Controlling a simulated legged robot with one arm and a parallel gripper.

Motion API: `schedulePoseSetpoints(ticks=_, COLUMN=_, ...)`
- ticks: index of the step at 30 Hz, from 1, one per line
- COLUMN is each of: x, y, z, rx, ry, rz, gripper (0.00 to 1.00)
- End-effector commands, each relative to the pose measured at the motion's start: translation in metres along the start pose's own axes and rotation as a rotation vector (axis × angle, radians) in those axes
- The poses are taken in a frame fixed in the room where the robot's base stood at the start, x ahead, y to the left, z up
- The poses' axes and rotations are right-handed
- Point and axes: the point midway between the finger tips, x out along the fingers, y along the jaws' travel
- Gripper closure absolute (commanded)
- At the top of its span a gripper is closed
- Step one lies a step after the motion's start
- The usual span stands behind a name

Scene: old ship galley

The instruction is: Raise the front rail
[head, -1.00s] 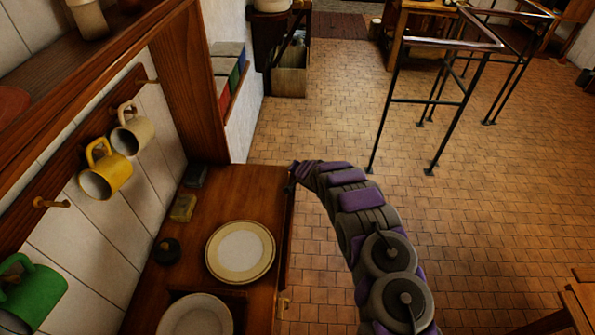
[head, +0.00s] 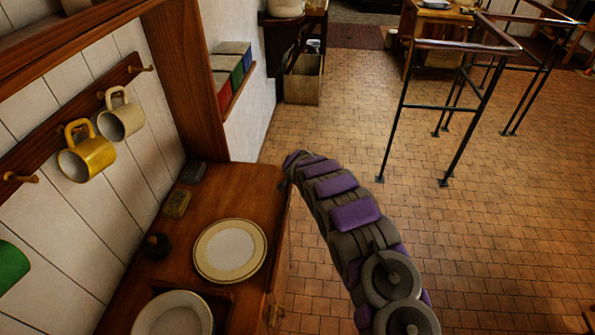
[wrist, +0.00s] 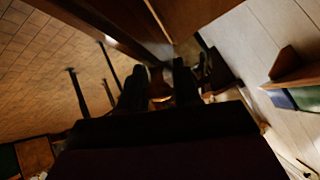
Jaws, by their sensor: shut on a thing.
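The front rail (head: 284,215) appears as a narrow dark wooden strip along the right, front edge of the wooden counter (head: 222,187). My gripper (wrist: 160,86) is at the far end of that edge, where my purple and grey arm reaches in the head view; its fingertips are hidden there. In the wrist view its two dark fingers close around something small and brownish, in shadow. It appears to be part of the front rail, but its shape is mostly hidden. I cannot tell how high the rail stands.
Two plates, one rimmed (head: 230,250) and one nearer (head: 174,315), lie on the counter. A yellow mug (head: 87,158) and a cream mug (head: 121,117) hang on wall pegs. A metal-legged frame (head: 455,100) stands on the tiled floor, which is largely clear at right.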

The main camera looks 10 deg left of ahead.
Motion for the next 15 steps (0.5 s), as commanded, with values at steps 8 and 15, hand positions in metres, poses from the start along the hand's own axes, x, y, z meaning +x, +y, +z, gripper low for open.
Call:
schedulePoseSetpoints(ticks=8, x=0.008, y=0.002, z=0.013, rx=-0.083, ry=0.011, rz=0.098, gripper=1.00)
schedulePoseSetpoints(ticks=15, x=0.007, y=-0.005, z=0.015, rx=-0.167, ry=0.030, rz=0.180, gripper=1.00)
